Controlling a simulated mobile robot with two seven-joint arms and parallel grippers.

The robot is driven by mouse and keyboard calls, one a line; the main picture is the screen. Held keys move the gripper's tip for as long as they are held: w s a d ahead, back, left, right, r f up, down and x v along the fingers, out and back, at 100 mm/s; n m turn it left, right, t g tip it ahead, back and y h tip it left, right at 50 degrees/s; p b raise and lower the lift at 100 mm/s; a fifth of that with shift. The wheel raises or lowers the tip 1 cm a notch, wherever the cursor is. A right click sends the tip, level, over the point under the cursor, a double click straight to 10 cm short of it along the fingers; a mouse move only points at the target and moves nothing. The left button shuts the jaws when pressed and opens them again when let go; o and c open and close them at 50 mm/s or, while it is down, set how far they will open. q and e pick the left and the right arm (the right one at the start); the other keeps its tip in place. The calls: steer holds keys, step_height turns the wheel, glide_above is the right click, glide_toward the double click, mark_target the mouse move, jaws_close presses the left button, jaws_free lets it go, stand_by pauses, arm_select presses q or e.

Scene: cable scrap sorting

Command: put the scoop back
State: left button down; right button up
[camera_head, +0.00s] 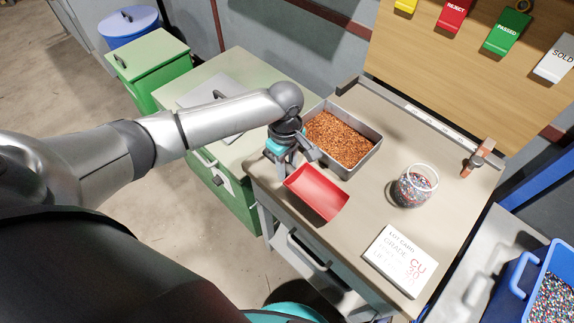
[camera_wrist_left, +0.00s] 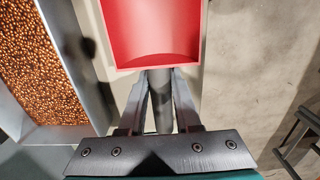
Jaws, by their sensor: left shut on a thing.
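The scoop has a red pan (camera_head: 317,192) and a dark handle. My left gripper (camera_head: 290,156) is shut on the handle, beside the near left side of the metal tray. In the left wrist view the red pan (camera_wrist_left: 155,32) lies straight ahead of the fingers, and the dark handle (camera_wrist_left: 160,95) sits between the two fingertips (camera_wrist_left: 160,90). The pan looks empty. I cannot tell whether the scoop touches the bench. My right gripper is not in view.
A metal tray (camera_head: 374,158) of copper granules stands close by the scoop. A glass jar (camera_head: 415,186) of mixed granules, a lot card (camera_head: 400,260) and a clamp-like tool (camera_head: 478,158) are on the bench (camera_head: 365,205). A blue bin (camera_head: 515,275) stands at lower right.

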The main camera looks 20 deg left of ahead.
arm_select(q)
steer(key=c, duration=0.6)
jaws_free()
steer(key=shift+r, duration=0.1)
step_height(320, 180, up, 12)
steer(key=p, duration=0.4)
steer(key=shift+a, duration=0.2)
